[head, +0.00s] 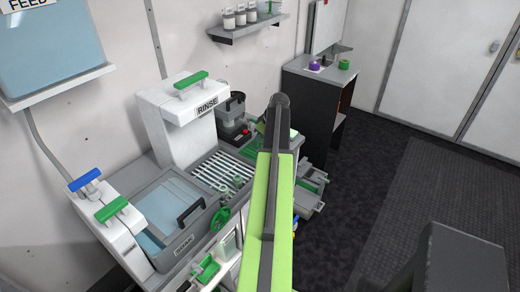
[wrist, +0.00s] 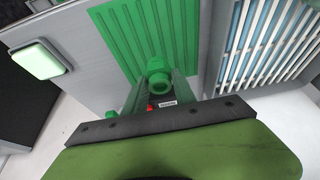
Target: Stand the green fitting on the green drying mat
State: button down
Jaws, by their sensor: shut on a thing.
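The green fitting (wrist: 158,67), a round piece with an open end, is in my gripper (wrist: 158,88) at the middle of the wrist view. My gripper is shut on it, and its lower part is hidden. The green drying mat (wrist: 125,37), ribbed lengthwise, lies behind and under the fitting in the wrist view. The fitting overlaps the mat's near part in the picture; I cannot tell whether it touches the mat. In the head view my arm hides the gripper and most of the mat's area.
A white slatted rack (wrist: 267,40) lies right of the mat. A pale green lit button (wrist: 39,60) sits on the grey panel to the left. In the head view, the white RINSE unit (head: 180,115) stands behind the rack, and a side cabinet (head: 320,85) holds purple and green pieces.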

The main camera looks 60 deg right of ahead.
aim_at(261, 143)
notch_tip(261, 143, down, 4)
jog(key=b, duration=0.4)
jog(key=shift+f, duration=0.15)
jog(key=shift+r, duration=0.25)
jog(key=shift+f, duration=0.2)
jog(key=c, duration=1)
grip_release()
jog(key=shift+s+r+p, duration=0.1)
jog(key=shift+r+p, duration=0.45)
jog(key=shift+p, duration=0.1)
jog(key=p+v, duration=1)
jog(key=v, duration=0.1)
jog(key=shift+s+r, duration=0.1)
jog(key=shift+s, duration=0.05)
jog(key=shift+r+p, duration=0.1)
jog(key=shift+p, duration=0.2)
